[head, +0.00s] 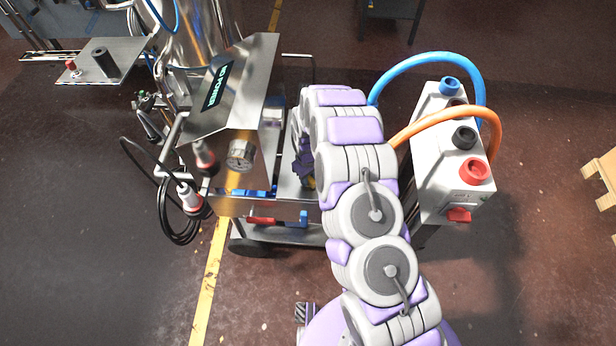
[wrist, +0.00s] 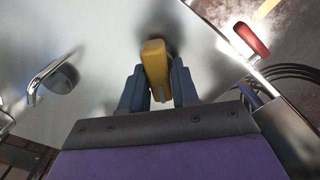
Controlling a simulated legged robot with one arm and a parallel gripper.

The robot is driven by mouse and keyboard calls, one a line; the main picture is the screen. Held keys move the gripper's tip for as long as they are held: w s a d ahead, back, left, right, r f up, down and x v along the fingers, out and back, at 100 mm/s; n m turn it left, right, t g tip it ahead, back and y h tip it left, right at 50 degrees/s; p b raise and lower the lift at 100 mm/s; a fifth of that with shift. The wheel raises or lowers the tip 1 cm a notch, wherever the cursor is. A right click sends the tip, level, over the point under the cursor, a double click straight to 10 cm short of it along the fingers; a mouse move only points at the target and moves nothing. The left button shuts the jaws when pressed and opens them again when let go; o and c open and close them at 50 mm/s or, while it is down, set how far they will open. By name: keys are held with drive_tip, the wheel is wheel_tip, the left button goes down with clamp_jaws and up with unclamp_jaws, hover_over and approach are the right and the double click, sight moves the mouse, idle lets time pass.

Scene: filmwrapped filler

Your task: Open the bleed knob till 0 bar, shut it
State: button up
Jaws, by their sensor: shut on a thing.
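In the wrist view, a yellow knob (wrist: 154,66) sticks out from a pale metal panel (wrist: 105,25); I take it to be the bleed knob. My gripper (wrist: 158,88) has its two blue-grey fingers on either side of the knob and is shut on it.
A red handle (wrist: 252,40) sits right of the knob, and a metal handle (wrist: 55,72) left, in the wrist view. A grey box (head: 445,150) with blue and orange hoses stands right of my arm. Black cable (head: 170,222) hangs at the machine's left. Floor at front left is clear.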

drive_tip(key=shift+a, duration=0.15)
drive_tip(key=shift+c, duration=0.7)
drive_tip(key=shift+s+d, duration=0.1)
drive_tip(key=shift+d, duration=0.15)
clamp_jaws()
